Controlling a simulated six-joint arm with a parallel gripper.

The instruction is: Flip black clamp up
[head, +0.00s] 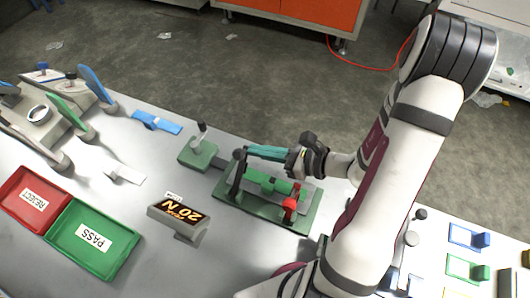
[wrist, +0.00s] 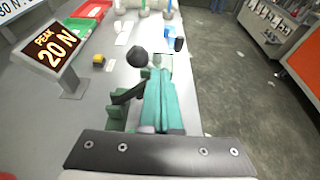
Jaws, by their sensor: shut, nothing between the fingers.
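The black clamp (head: 236,178) stands at the left end of a green test fixture (head: 262,213), its lever tilted up with a round black knob on top. In the wrist view the black clamp's knob (wrist: 137,57) shows just left of my fingertips, its arm running down to the left. My gripper (head: 250,152) has teal fingers, shut and empty, over the back side of the fixture with the tips close to the knob. It also shows in the wrist view (wrist: 159,78). I cannot tell whether the fingers touch the knob.
A red-knobbed clamp (head: 290,205) stands at the fixture's right part. A 20 N display (head: 180,212) stands in front to the left. A green PASS tray (head: 95,268) and red REJECT tray (head: 14,187) lie further left. A green block with a post (head: 198,152) stands behind left.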

